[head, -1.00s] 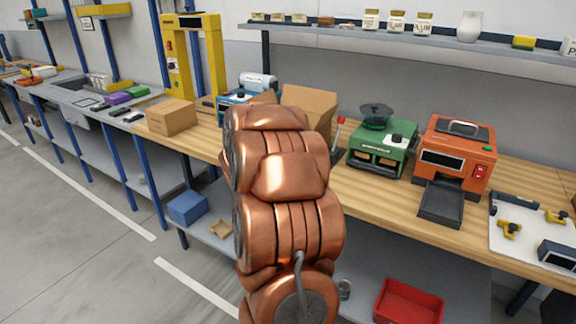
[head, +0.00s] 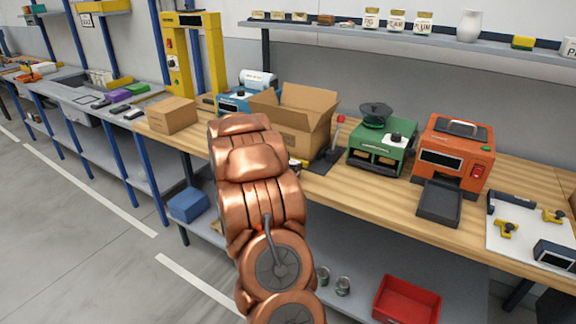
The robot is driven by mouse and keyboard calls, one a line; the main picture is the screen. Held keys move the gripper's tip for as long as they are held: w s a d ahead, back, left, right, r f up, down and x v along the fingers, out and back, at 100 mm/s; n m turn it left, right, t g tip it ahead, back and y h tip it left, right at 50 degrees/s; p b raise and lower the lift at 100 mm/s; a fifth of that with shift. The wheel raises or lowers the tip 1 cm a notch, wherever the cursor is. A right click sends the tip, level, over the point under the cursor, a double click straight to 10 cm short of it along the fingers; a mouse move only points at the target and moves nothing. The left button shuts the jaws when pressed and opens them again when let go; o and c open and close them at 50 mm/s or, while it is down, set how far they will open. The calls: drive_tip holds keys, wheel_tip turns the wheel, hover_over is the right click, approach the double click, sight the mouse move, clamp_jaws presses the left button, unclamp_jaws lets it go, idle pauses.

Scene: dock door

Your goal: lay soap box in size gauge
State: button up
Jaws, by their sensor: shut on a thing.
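My copper-coloured arm fills the middle of the head view and hides part of the bench behind it. My gripper is not in view, and I cannot see what it holds. I cannot make out a soap box. A tall yellow frame (head: 173,62) stands on the bench at the back left; I cannot tell whether it is the size gauge.
An open cardboard box (head: 297,138) stands behind my arm, with a closed carton (head: 173,115) to its left. A green scale-like device (head: 383,150) and an orange machine (head: 452,158) stand right. Below are a red bin (head: 407,300) and blue box (head: 188,205).

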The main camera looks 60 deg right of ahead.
drive_tip(key=shift+f, duration=0.3)
drive_tip(key=shift+f, duration=0.15)
drive_tip(key=o, duration=1.3)
drive_tip(key=shift+r, duration=0.2)
drive_tip(key=b+v, duration=0.1)
drive_tip(key=v, duration=1.1)
drive_tip(key=shift+s, duration=0.1)
